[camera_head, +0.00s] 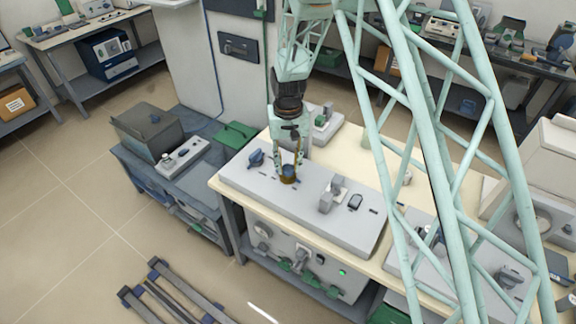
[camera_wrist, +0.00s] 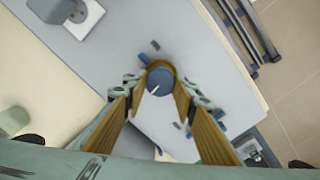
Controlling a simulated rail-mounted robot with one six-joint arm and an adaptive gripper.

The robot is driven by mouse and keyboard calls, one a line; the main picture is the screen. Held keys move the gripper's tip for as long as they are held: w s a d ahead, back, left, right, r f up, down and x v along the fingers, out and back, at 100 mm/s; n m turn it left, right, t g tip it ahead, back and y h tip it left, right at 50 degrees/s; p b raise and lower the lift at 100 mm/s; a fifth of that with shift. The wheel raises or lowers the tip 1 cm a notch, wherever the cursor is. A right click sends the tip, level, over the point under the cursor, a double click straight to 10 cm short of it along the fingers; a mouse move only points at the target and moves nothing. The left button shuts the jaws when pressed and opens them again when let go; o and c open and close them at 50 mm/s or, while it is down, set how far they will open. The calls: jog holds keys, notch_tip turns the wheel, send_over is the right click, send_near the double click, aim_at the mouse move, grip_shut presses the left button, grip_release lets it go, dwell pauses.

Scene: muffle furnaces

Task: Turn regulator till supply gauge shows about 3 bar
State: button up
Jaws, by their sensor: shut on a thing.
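My gripper (camera_head: 289,172) points down over the grey panel (camera_head: 240,176) on the bench. It is shut on a round blue knob (camera_head: 289,170), which looks like the regulator. In the wrist view the blue knob (camera_wrist: 160,78) has a white pointer line and sits between the brown finger pads of my gripper (camera_wrist: 160,85). The pointer slants toward the lower left of that view. The supply gauge cannot be made out with certainty. A round dial (camera_head: 262,230) on the front of the cabinet is too small to read.
A second blue knob (camera_head: 256,158) stands to the left on the panel. A grey block-shaped fitting (camera_head: 331,194) and a small dark switch (camera_head: 355,202) are to the right. Green handles (camera_head: 303,277) line the cabinet front. A pale lattice frame (camera_head: 425,130) blocks part of the right side.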

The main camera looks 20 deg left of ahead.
aim_at(288, 167)
jog(key=shift+m+b, duration=0.3)
jog(key=shift+m, duration=0.6)
jog(key=o, duration=0.9)
jog(key=shift+c, duration=0.2)
jog(key=shift+r, duration=0.15)
notch_tip(288, 167, up, 12)
